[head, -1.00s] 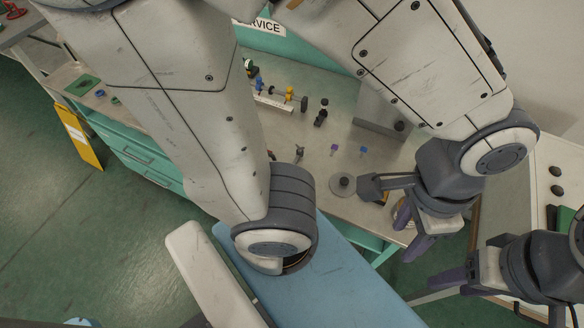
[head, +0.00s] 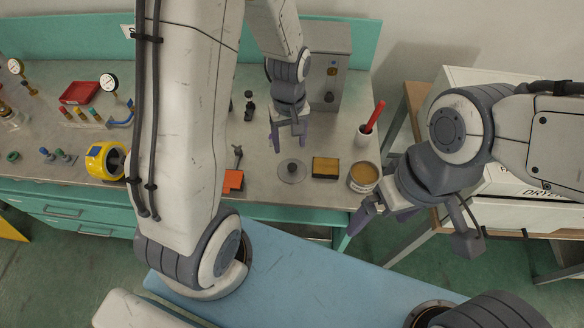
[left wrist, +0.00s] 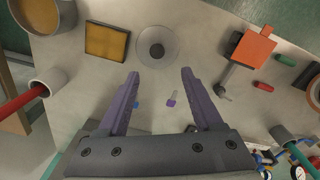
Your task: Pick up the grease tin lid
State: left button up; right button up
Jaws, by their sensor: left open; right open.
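The grease tin lid appears to be the flat grey disc with a small dark centre (head: 292,171). It lies on the bench near its front edge. The open round tin with amber contents (head: 363,176) stands to its right. My left gripper (head: 288,142) is open and empty, above the bench on the far side of the disc. In the left wrist view the disc (left wrist: 157,52) lies just beyond and between my open fingertips (left wrist: 160,78), not held. My right gripper (head: 415,226) is open and empty, off the bench's front right corner.
A yellow-topped dark block (head: 326,167) sits between disc and tin. A white cup with a red handle (head: 367,131) stands behind. An orange piece (head: 233,181) lies left of the disc. A grey metal box (head: 328,70) stands at the back. A drawer unit (head: 520,165) is at right.

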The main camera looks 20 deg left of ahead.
aim_at(292, 167)
pick_arm(q)
notch_tip(292, 167, down, 3)
jog(key=shift+s+f, duration=0.1)
jog(key=shift+f, duration=0.1)
jog(key=shift+d+f+p, duration=0.2)
jog(key=shift+f+p, duration=0.1)
jog(key=shift+f, duration=1.05)
jog(key=shift+d+f+p, duration=0.2)
jog(key=shift+f+p, duration=0.1)
jog(key=shift+f, duration=1)
jog(key=shift+s, duration=0.1)
grip_shut()
